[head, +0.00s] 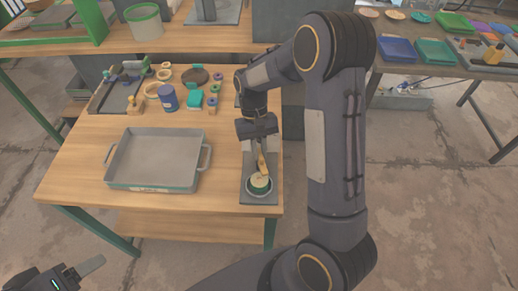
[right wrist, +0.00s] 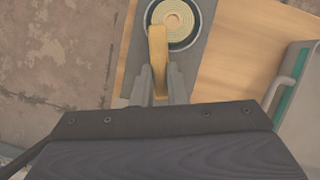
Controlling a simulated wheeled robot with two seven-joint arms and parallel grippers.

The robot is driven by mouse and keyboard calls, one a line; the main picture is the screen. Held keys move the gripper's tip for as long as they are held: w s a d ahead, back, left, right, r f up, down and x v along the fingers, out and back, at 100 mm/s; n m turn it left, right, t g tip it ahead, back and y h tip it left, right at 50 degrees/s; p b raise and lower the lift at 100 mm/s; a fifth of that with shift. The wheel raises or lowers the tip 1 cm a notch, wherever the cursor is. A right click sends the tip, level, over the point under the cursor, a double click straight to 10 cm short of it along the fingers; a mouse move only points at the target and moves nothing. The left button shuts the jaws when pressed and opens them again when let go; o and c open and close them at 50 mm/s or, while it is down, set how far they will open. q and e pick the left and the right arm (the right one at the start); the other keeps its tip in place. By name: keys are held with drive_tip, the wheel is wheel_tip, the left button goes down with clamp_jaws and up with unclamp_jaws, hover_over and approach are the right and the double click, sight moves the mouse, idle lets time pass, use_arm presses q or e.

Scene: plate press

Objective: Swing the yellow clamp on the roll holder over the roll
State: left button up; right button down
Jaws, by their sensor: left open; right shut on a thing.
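The roll (head: 259,180), cream with a green side in the head view, sits in a round cup on the grey roll holder (head: 259,198) at the table's right front. The yellow clamp (head: 262,163) reaches from my right gripper (head: 259,151) to the roll. In the right wrist view, my right gripper (right wrist: 160,85) is shut on the yellow clamp (right wrist: 158,60). The clamp's tip overlaps the near left edge of the coiled roll (right wrist: 173,20); I cannot tell whether it touches. My left gripper (head: 82,271) is open and empty at the lower left, off the table.
A grey metal tray (head: 155,158) stands left of the holder. Behind it are a blue can (head: 168,98), a teal block (head: 190,101) and several small rings and parts.

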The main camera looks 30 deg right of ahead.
drive_tip(key=shift+d+r+m+t+y, duration=0.15)
drive_tip(key=shift+m+y, duration=0.15)
drive_tip(key=shift+m, duration=0.55)
drive_tip(key=shift+f+m+t+y, duration=0.15)
drive_tip(key=shift+m+y, duration=0.15)
drive_tip(key=shift+m, duration=0.55)
drive_tip(key=shift+r+m, duration=0.1)
drive_tip(key=shift+m, duration=0.2)
drive_tip(key=c, duration=1.4)
unclamp_jaws()
drive_tip(key=shift+c, duration=0.2)
drive_tip(key=v, duration=0.7)
drive_tip(key=shift+r, duration=0.3)
drive_tip(key=shift+d+r, duration=0.1)
drive_tip(key=shift+d, duration=0.05)
